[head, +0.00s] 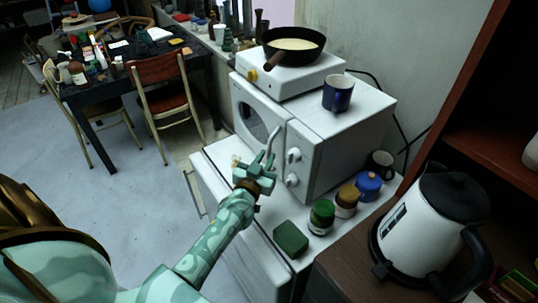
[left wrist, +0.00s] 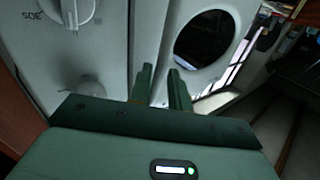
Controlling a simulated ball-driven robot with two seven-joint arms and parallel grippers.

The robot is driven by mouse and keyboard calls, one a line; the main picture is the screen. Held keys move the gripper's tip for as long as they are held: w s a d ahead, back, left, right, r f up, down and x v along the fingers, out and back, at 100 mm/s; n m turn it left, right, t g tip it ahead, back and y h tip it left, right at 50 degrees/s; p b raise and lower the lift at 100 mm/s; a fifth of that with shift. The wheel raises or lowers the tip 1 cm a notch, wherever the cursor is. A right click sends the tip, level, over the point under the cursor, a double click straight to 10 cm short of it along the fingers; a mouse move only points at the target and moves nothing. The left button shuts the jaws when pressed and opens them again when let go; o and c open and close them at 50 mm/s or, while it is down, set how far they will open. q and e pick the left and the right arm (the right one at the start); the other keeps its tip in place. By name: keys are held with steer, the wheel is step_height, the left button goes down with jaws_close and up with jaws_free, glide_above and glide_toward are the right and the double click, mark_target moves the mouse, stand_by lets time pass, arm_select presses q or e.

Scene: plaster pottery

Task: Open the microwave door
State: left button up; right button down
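The white microwave (head: 325,148) stands on a white cabinet, with its door (head: 246,103) on the left side of its front. The door looks closed and has a dark round window, which also shows in the left wrist view (left wrist: 203,40). A curved pale handle (head: 273,136) is near the door's right edge, beside the knobs (head: 292,167). My left gripper (head: 264,158) is at the handle's lower end, its two fingers apart. In the left wrist view the fingers (left wrist: 163,85) point at the door front with a gap between them; contact with the handle cannot be told. My right gripper is not in view.
A hot plate (head: 290,77) with a pan (head: 293,46) and a blue mug (head: 338,93) stand on the microwave. Jars (head: 322,216) and a green block (head: 290,238) sit on the cabinet's right. A kettle (head: 425,225) stands at right. Floor left of the cabinet is open.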

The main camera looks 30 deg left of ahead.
arm_select(q)
steer(key=shift+w+a, duration=0.15)
steer(key=shift+w, duration=0.55)
steer(key=shift+w+a, duration=0.15)
steer(key=shift+w, duration=0.5)
jaws_close()
